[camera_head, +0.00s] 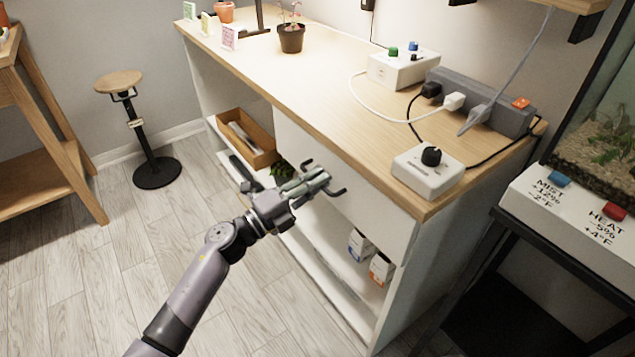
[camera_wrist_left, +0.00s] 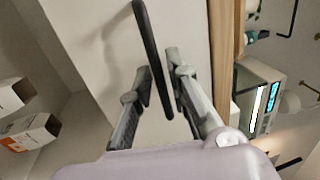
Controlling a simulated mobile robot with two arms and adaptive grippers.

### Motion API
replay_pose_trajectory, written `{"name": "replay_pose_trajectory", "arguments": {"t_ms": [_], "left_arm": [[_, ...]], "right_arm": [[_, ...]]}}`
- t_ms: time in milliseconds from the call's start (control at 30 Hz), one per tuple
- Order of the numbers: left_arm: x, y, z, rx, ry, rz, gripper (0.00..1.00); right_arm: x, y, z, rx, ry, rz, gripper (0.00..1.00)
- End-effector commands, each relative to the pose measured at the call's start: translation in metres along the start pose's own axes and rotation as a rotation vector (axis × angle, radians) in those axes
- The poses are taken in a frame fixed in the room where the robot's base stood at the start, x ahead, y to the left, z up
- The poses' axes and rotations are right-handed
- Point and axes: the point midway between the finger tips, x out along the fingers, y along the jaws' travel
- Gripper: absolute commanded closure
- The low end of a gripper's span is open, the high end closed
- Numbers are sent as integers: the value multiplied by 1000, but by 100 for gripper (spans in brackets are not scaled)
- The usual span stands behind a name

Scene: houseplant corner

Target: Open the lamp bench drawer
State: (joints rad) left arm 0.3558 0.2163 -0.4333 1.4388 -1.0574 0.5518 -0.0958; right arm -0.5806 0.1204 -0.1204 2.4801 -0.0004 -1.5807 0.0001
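The lamp bench (camera_head: 330,85) has a wooden top and a white drawer front (camera_head: 375,195) under its right part. The drawer front looks flush with the bench, so the drawer appears closed. A dark bar handle (camera_head: 338,192) is on it; its ends stick out on both sides of my left gripper (camera_head: 318,180). The fingers hide the handle's middle in the head view. My right gripper is not in view.
On the bench stand a white control box with a black knob (camera_head: 430,170), a power strip (camera_head: 490,100) with cables and a potted plant (camera_head: 291,38). Shelves below hold a wooden tray (camera_head: 250,140) and small boxes (camera_head: 381,269). A stool (camera_head: 153,170) stands left; the floor in front is clear.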

Motion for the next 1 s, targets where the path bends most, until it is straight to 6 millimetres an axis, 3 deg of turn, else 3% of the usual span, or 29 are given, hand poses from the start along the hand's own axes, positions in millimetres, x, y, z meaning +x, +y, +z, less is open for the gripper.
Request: {"name": "replay_pose_trajectory", "arguments": {"t_ms": [300, 567, 1000], "left_arm": [[3, 0, 0, -1, 0, 1, 84], [3, 0, 0, -1, 0, 0, 100], [3, 1, 0, -1, 0, 1, 100]], "right_arm": [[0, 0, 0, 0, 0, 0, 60], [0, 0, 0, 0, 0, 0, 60], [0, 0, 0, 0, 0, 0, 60]]}}
